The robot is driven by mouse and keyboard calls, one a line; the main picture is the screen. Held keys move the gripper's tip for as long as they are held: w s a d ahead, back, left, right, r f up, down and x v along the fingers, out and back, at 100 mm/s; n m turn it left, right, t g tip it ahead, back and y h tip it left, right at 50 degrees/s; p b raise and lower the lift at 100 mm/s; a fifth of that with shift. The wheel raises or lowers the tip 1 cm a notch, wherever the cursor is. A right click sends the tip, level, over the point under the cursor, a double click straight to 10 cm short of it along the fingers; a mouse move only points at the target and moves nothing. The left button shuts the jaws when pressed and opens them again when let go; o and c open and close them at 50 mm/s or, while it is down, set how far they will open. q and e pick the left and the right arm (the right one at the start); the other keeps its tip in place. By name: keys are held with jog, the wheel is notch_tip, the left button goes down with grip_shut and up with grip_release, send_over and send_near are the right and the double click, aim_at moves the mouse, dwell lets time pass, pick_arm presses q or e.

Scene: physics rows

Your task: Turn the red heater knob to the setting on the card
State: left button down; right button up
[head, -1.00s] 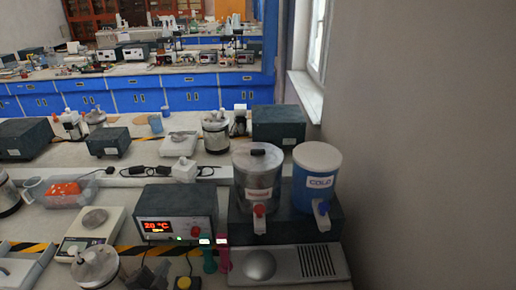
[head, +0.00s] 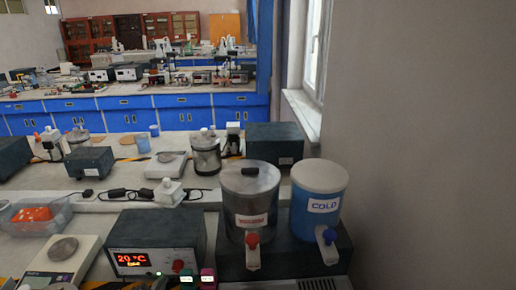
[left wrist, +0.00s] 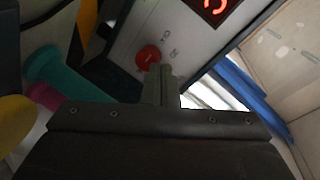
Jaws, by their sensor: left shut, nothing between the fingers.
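The heater (head: 170,228) is a dark box with a pale front panel and a red 20 °C display (head: 132,260), at the lower middle of the head view. In the left wrist view the red knob (left wrist: 148,57) sits on the pale panel, below part of the red display (left wrist: 212,8). My left gripper (left wrist: 160,72) is shut and empty. Its tips appear just below and right of the knob in that view; I cannot tell whether they touch it. I cannot identify the card. My right gripper is not in view.
A tank with a red tap (head: 252,240) and a blue COLD tank (head: 318,205) stand right of the heater. Teal (left wrist: 55,72) and pink (left wrist: 45,96) objects lie near the left gripper. A balance (head: 62,248) stands left of the heater.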

pick_arm(q)
jog(key=x, duration=0.3)
jog(key=shift+w+a+r+b, duration=0.15)
jog(key=shift+w+a+b, duration=0.1)
jog(key=shift+b, duration=0.1)
jog(key=shift+w, duration=0.5)
jog(key=shift+r, duration=0.1)
jog(key=shift+d, duration=0.2)
jog(key=shift+d+r, duration=0.1)
jog(key=shift+d, duration=0.25)
jog(key=shift+d+r, duration=0.1)
jog(key=shift+r, duration=0.4)
jog(key=f+v, duration=0.1)
jog(key=v, duration=0.5)
jog(key=shift+d, duration=0.2)
